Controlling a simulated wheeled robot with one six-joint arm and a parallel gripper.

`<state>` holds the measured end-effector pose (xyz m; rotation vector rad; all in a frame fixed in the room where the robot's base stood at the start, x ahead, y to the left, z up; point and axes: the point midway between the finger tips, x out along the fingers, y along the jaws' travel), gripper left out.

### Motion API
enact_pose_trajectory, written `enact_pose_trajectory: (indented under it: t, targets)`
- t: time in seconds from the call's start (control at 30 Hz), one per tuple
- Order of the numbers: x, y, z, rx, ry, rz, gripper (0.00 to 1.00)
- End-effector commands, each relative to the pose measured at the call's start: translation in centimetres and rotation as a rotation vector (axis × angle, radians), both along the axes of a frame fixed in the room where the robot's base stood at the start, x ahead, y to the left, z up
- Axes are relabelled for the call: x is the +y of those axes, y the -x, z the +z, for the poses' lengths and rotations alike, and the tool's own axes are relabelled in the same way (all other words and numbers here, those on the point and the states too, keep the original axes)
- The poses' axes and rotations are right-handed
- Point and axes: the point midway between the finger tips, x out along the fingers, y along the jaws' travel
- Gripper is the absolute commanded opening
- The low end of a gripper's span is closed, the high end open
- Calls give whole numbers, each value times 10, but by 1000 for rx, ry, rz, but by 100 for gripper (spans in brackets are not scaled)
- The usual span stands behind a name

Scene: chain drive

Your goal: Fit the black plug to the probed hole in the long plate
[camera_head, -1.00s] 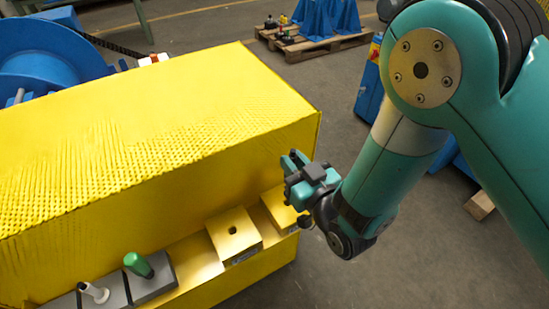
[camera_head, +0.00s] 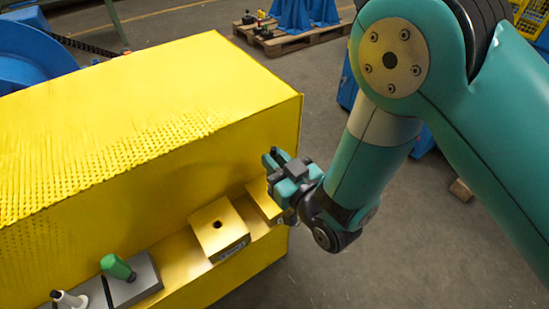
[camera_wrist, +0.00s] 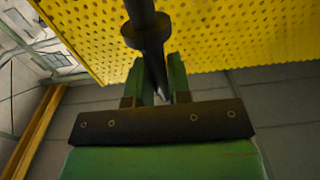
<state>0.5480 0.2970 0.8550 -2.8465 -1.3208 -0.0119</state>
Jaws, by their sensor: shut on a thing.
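My gripper (camera_head: 279,172) is shut on a black plug (camera_wrist: 147,33), whose dark shaft and collar stand between the green fingers in the wrist view. In the head view the gripper is beside the front right of the yellow machine housing, above the right end of its ledge. A yellow block (camera_head: 220,240) with one dark hole (camera_head: 217,225) sits on the ledge, left of and below the gripper. A second yellow block (camera_head: 261,199) is partly hidden behind the gripper. I cannot tell which piece is the long plate, and no probe shows.
A green-handled piece (camera_head: 117,267) stands on a grey block (camera_head: 137,286), with a white-topped piece (camera_head: 68,299) to its left. The tall yellow housing (camera_head: 150,120) rises behind the ledge (camera_head: 181,257).

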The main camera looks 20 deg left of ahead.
Motion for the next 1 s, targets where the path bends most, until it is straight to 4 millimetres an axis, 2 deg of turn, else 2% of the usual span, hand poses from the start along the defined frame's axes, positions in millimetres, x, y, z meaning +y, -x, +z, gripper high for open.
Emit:
enact_pose_trajectory:
  t: [0.03,0.23,1.0]
  targets:
    - [0,0,-10,-1,-1,0,0]
    - [0,0,-22,-1,-1,0,0]
    - [0,0,-23,-1,-1,0,0]
